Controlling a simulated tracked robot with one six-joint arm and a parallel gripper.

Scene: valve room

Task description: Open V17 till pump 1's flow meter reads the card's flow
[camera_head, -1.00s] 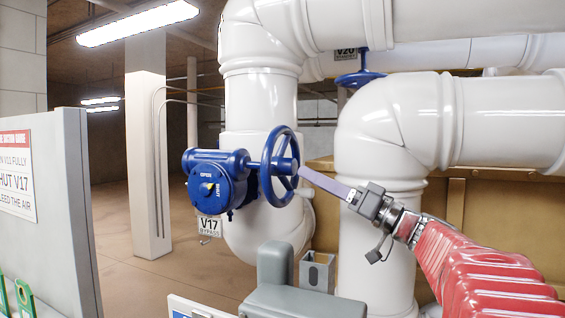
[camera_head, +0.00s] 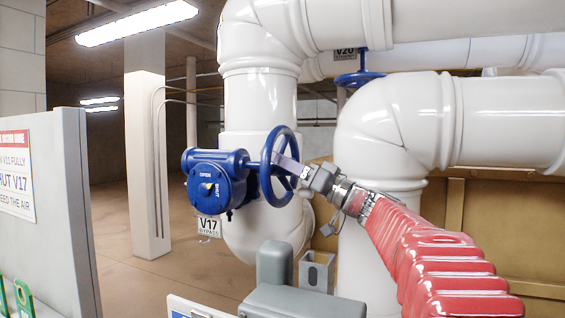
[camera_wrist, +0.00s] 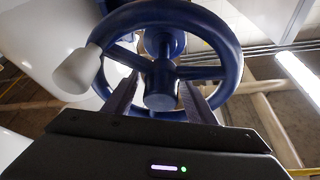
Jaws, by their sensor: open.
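The V17 valve has a blue gearbox with a round dial (camera_head: 207,187) marked OPEN and SHUT; the dial's small yellow pointer is too small to read surely. Its blue handwheel (camera_head: 267,165) faces right, toward my arm. In the wrist view the handwheel (camera_wrist: 232,40) fills the top, with spokes, a round hub (camera_wrist: 160,88) and a pale knob (camera_wrist: 76,72) on the rim at left. My gripper (camera_head: 284,164) is open at the wheel. In the wrist view its fingers stand on either side of the hub; contact is unclear. No flow meter or flow card shows.
A V17 BYPASS tag (camera_head: 208,227) hangs below the gearbox. Large white pipes (camera_head: 385,130) stand behind and right of the wheel. A second blue handwheel, V20 (camera_head: 360,78), is higher up. A panel with a sign (camera_head: 17,178) stands at left.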

